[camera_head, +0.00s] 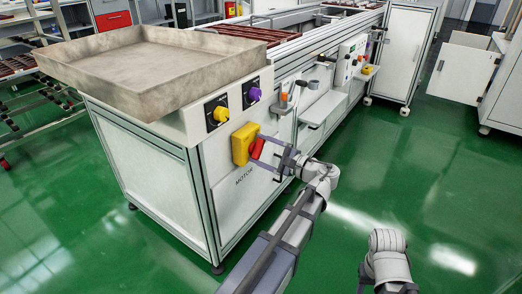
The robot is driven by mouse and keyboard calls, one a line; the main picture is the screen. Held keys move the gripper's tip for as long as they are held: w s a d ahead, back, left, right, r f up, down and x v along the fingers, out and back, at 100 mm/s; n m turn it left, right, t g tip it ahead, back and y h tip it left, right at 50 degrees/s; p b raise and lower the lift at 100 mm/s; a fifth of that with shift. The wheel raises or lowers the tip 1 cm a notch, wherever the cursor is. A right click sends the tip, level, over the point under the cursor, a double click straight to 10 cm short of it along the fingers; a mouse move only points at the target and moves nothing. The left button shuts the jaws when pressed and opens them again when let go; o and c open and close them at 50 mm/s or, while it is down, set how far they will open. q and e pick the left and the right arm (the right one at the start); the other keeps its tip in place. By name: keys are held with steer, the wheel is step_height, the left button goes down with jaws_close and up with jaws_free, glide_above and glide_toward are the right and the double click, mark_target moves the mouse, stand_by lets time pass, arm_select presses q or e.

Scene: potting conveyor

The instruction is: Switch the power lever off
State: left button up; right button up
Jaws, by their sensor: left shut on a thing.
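The power lever is a red handle (256,149) on the right side of a yellow switch box (241,144). The box is mounted on the white side panel of the conveyor, above the word MOTOR. My left gripper (264,149) reaches in from the lower right and is shut on the red handle, with its fingers around it. The fingers partly hide the handle, so its exact angle is hard to tell. My right arm shows only as a link at the bottom right; its gripper is not visible.
A yellow knob (220,114) and a purple knob (255,94) sit above the switch box. A large grey tray (150,110) rests on the conveyor's near end. A small shelf (322,108) juts out to the right. The green floor at right is clear.

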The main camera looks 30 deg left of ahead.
arm_select(q)
steer(key=c, duration=0.6)
steer(key=shift+n, duration=0.4)
steer(key=n, duration=0.3)
steer(key=shift+s, duration=0.1)
steer(key=n, duration=0.3)
steer(key=shift+n, duration=0.3)
steer(key=n, duration=0.6)
steer(key=shift+s, duration=0.15)
steer(key=shift+n, duration=0.4)
steer(key=o, duration=1.2)
steer(key=shift+c, duration=0.2)
